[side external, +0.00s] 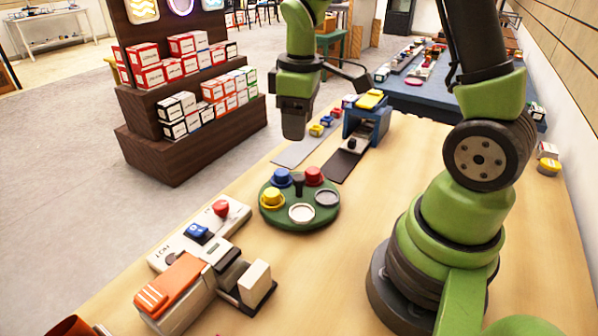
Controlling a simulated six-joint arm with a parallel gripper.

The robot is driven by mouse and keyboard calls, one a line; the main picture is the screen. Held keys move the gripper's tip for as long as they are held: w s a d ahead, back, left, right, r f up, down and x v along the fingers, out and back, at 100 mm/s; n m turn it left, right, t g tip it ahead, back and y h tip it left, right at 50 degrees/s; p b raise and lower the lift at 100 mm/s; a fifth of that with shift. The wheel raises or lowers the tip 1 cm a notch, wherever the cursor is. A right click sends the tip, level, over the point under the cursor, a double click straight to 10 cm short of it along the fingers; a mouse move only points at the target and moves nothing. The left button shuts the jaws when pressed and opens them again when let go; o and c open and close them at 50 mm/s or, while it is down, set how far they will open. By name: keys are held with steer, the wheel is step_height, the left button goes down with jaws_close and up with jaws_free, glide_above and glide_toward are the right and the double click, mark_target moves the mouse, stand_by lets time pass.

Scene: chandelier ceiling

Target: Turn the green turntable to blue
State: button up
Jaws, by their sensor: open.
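The green turntable (299,219) sits on the wooden table in front of my arm. On it are a blue piece (282,178) at the back left, a red piece (314,176) at the back right and a yellow piece (271,198) at the left. A pale disc (301,213) is at the front and a grey disc (326,198) at the right. A dark upright knob (297,185) stands near its middle. My gripper (294,138) points down above and behind the turntable, apart from it. Its fingers look dark and blurred together; it holds nothing that I can see.
A control box (200,238) with red and blue buttons and an orange-topped device (175,290) stand at front left. A blue stand (368,122) with a yellow top is behind, beside dark and grey strips. Bare table lies right of the turntable.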

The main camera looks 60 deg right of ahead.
mark_target(299, 177)
steer(key=shift+n+g, duration=0.3)
steer(key=shift+n, duration=0.1)
steer(key=f, duration=1.2)
steer(key=shift+w+d, duration=0.15)
steer(key=shift+d, duration=0.25)
steer(key=shift+r, duration=0.1)
jaws_close()
